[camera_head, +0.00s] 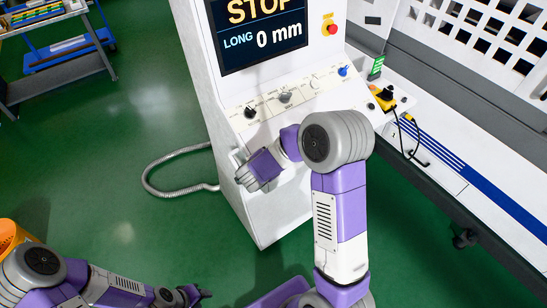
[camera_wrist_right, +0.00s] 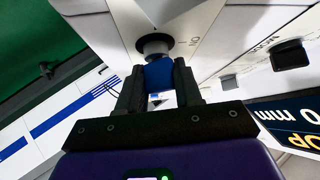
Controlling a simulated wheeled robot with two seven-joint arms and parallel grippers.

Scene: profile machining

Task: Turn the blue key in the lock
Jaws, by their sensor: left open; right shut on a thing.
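The blue key (camera_wrist_right: 158,75) shows in the right wrist view, at a grey lock barrel with a black ring (camera_wrist_right: 154,46) on a pale panel. My right gripper (camera_wrist_right: 160,84) is shut on the key, with one dark finger on each side of it. How deep the key sits and its turn angle are hard to tell. In the head view my right arm bends in front of the white console, and its fingers do not show clearly. My left gripper (camera_head: 197,293) is low at the left, open and empty, away from the console.
The console (camera_head: 275,210) has a screen (camera_head: 262,30), several panel knobs, a blue knob (camera_head: 343,71) and a red button (camera_head: 332,29). I cannot tell whether that blue knob is the held key. A white bench (camera_head: 430,160) stands right; a hose (camera_head: 160,190) lies left.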

